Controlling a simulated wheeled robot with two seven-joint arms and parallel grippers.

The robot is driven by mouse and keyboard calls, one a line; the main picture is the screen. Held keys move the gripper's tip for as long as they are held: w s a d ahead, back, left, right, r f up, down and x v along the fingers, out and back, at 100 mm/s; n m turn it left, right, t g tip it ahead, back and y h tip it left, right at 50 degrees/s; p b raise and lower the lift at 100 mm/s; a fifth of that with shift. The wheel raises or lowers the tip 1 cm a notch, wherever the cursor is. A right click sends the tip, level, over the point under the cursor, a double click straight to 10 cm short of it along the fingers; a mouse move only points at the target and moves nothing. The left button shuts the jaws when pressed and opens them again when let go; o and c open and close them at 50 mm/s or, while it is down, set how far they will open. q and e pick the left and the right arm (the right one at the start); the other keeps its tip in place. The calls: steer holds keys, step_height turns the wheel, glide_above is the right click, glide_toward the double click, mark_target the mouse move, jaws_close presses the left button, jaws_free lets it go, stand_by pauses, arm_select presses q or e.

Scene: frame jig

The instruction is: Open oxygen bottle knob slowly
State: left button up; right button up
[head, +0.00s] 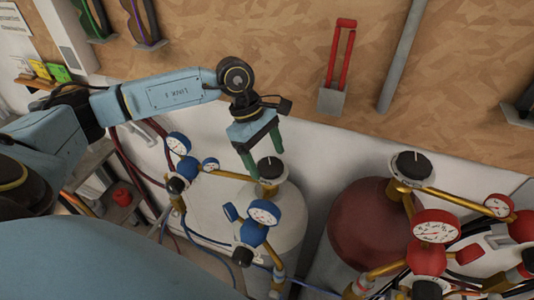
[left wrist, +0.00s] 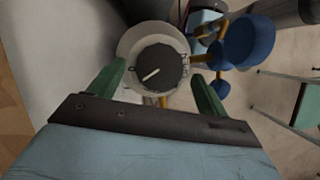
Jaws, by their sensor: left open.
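The oxygen bottle is the white cylinder (head: 272,207) with blue gauges, in the middle of the head view. Its black knob (head: 271,168) with a pale pointer line sits on top. My left gripper (head: 262,158) is open with green fingers, right above and beside the knob. In the left wrist view the knob (left wrist: 160,68) lies ahead, between the two fingers (left wrist: 155,88), with clear space on both sides. I cannot tell whether a finger touches it. My right gripper is not in view.
A dark red cylinder (head: 372,225) with its own black knob (head: 411,166) and red gauges (head: 436,230) stands to the right. Blue gauges (head: 264,212) and brass pipes crowd the front of the white bottle. A wooden wall board (head: 300,60) with hung tools is behind.

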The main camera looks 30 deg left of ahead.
arm_select(q)
steer(key=shift+d+f, duration=0.2)
steer(key=shift+f, duration=0.2)
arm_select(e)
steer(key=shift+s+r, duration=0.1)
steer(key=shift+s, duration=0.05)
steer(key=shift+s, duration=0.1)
arm_select(q)
steer(key=c, duration=1)
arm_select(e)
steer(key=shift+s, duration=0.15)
arm_select(q)
steer(key=shift+f, duration=0.1)
